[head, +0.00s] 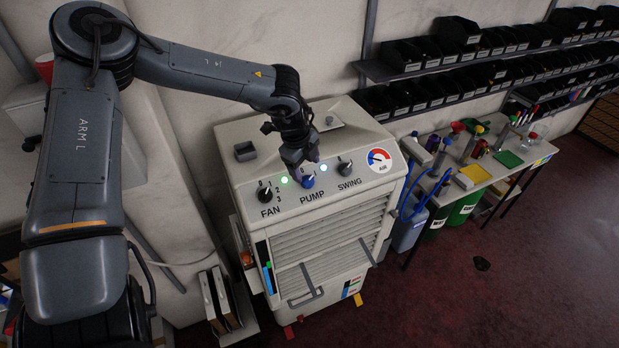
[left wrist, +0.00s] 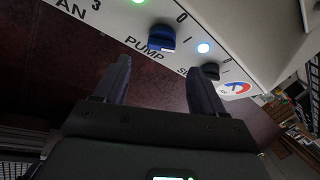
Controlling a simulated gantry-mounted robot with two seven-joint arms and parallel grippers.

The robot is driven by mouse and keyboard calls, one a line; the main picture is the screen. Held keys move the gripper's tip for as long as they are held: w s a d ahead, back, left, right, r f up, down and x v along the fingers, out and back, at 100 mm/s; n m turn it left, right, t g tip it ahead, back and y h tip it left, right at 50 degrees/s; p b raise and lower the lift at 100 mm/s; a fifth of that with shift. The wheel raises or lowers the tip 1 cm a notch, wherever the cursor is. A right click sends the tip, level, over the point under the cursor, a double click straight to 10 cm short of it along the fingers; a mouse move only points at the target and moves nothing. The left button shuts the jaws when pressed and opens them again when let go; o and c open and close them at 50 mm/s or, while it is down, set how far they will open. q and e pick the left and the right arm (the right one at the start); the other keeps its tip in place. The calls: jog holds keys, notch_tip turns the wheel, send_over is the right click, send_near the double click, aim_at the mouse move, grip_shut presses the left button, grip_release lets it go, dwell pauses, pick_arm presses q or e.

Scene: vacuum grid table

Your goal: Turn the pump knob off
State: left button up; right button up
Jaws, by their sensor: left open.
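The blue pump knob (head: 308,182) is on the sloping top panel of a cream cooler (head: 330,208), above the word PUMP. It also shows in the left wrist view (left wrist: 161,39), with 0 and 1 marks beside it. My left gripper (head: 302,166) is open just above and behind the knob, pointing down at the panel. In the left wrist view my two dark fingers (left wrist: 158,66) are spread, and the knob appears beyond the tips, between them in the picture. No contact is visible. My right gripper is not in view.
Black fan knob (head: 265,193) and swing knob (head: 344,167) flank the pump knob. A green light (head: 284,179) and a pale blue light (head: 323,168) glow on the panel. A cluttered bench (head: 480,170) stands right; bins line the wall shelves behind.

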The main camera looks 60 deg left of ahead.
aim_at(310, 181)
pick_arm(q)
jog(key=shift+p+x, duration=0.45)
jog(key=shift+x, duration=3)
